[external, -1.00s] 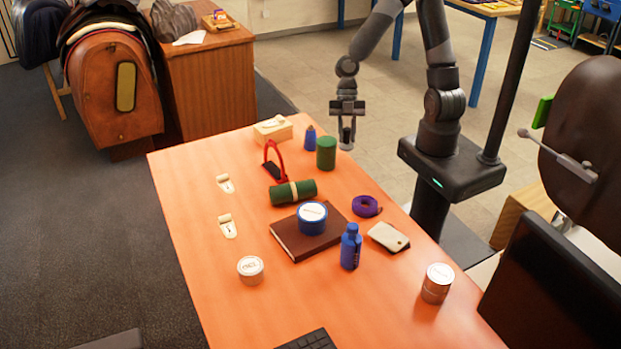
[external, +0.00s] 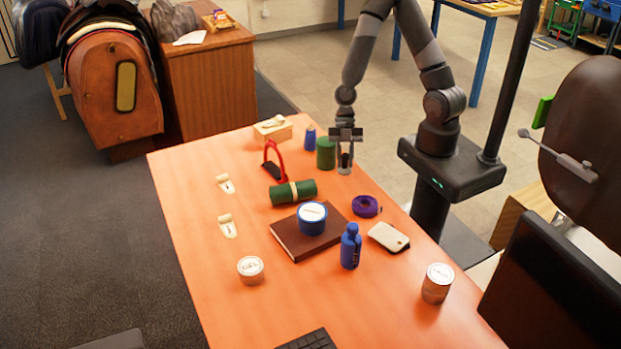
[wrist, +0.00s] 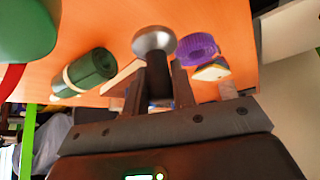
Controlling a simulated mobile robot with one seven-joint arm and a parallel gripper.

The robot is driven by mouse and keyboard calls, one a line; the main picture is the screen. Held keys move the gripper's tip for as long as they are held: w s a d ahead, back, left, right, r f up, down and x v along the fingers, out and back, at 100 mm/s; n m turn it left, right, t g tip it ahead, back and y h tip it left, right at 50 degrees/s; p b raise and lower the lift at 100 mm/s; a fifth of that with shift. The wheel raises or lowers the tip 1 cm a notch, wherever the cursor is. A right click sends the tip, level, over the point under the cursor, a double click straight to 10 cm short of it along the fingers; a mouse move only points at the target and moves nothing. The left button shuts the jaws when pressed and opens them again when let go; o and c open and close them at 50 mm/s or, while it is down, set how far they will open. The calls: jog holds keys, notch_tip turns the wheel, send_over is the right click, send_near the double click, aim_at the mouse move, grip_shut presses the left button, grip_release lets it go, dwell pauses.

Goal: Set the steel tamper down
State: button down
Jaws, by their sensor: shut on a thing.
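My gripper (external: 344,160) is at the right edge of the orange table, just right of the dark green canister (external: 326,153). In the wrist view my gripper (wrist: 158,88) is shut on the dark handle of the steel tamper (wrist: 154,40). The tamper's round steel base points away from the jaws, with orange tabletop behind it. In the external view the tamper is small and mostly hidden between the fingers. I cannot tell whether its base touches the table.
A green roll (external: 293,192), red stirrup (external: 270,152), purple coil (external: 366,206), pale phone-like block (external: 388,236) and blue bottle (external: 350,248) stand around. A blue tin (external: 312,220) sits on a brown book (external: 290,242). The table's left side (external: 190,200) is mostly clear.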

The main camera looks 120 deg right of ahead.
aim_at(344, 172)
jog(key=shift+f, duration=2.7)
jog(key=c, duration=1.2)
grip_release()
jog(key=shift+f, duration=0.1)
jog(key=v, duration=1.2)
